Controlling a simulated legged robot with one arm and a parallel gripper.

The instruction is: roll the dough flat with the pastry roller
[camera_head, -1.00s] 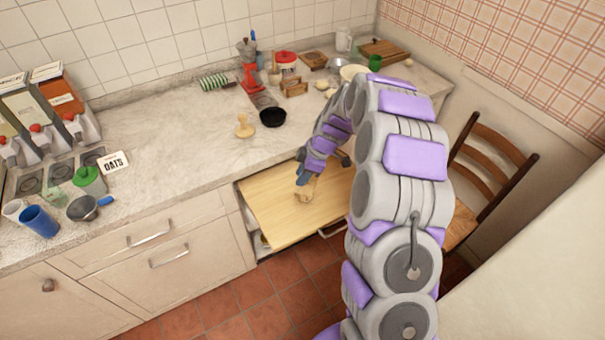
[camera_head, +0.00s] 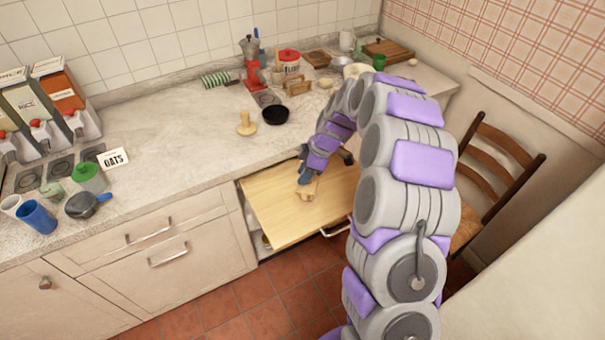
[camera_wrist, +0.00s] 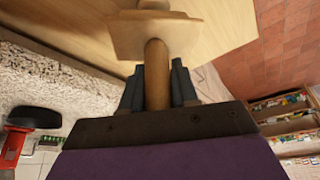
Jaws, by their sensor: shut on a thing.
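My gripper (camera_head: 304,180) is low over the pale wooden pull-out board (camera_head: 270,215) in the head view. In the wrist view its fingers (camera_wrist: 157,90) are shut around the wooden handle of the pastry roller (camera_wrist: 156,72). The roller's wide pale body lies beyond the fingertips, over the board. A small beige shape (camera_head: 309,188) shows at the gripper in the head view; I cannot tell roller from dough there. The dough is not clearly distinguishable, and contact with it is hidden behind the roller and gripper.
A wooden chair (camera_head: 490,165) stands right of my arm. The board's left part is bare.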

